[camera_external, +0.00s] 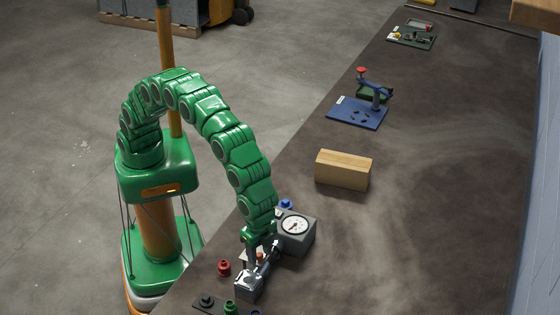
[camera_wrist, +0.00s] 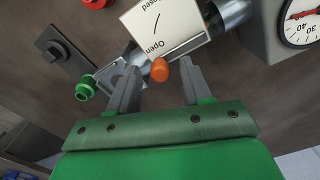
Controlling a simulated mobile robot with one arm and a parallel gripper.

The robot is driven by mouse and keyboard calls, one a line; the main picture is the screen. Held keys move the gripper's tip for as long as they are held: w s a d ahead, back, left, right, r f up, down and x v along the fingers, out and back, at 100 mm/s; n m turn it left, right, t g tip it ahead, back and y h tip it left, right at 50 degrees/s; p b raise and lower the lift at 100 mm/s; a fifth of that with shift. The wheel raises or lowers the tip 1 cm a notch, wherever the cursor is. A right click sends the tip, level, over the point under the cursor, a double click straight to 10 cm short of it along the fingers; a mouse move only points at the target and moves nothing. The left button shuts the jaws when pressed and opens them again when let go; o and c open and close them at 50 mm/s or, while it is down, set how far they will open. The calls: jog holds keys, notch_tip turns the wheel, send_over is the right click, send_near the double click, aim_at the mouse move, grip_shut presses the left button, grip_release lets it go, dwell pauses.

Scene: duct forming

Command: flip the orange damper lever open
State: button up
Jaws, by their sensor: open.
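The orange damper lever (camera_wrist: 160,70) shows its rounded knob in the wrist view, in front of a pale plate (camera_wrist: 150,22) marked "Open" and "Closed". The plate sits on a metal pipe assembly, with a shiny pipe end (camera_wrist: 232,12) to the right. My gripper (camera_wrist: 158,72) is open, with one finger on each side of the knob. The right finger looks nearer to the knob than the left; I cannot tell whether either touches it. In the external view my gripper (camera_external: 258,252) is over the pipe assembly (camera_external: 248,286) and hides the lever.
A grey gauge box (camera_external: 297,232) stands right beside my gripper. A red knob (camera_external: 224,268), a blue knob (camera_external: 286,204) and a green knob (camera_external: 230,307) are close by. A wooden block (camera_external: 343,170) and a blue fixture (camera_external: 358,113) stand farther up the bench, whose right side is clear.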

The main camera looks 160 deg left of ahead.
aim_at(259, 254)
notch_tip(259, 254, up, 8)
jog(key=shift+f, duration=0.1)
dwell(0.5)
jog(key=shift+s+d+r, duration=0.2)
jog(key=shift+s+d, duration=0.05)
jog(key=shift+d, duration=0.1)
jog(key=s+d+r+m, duration=0.1)
jog(key=s+d+r, duration=0.4)
jog(key=s+d, duration=0.5)
jog(key=s+d+r+m, duration=0.1)
jog(key=s+d+r, duration=0.3)
jog(key=s+d, duration=0.5)
jog(key=s+d+f+m+g, duration=0.1)
jog(key=s+d, duration=0.2)
jog(key=s, duration=1.2)
jog(key=s+d+f+m, duration=0.1)
jog(key=s+d+f, duration=0.1)
jog(key=s, duration=1.3)
jog(key=shift+s+d+f+m+g, duration=0.15)
jog(key=shift+d+f+m+g, duration=0.2)
jog(key=shift+d, duration=0.25)
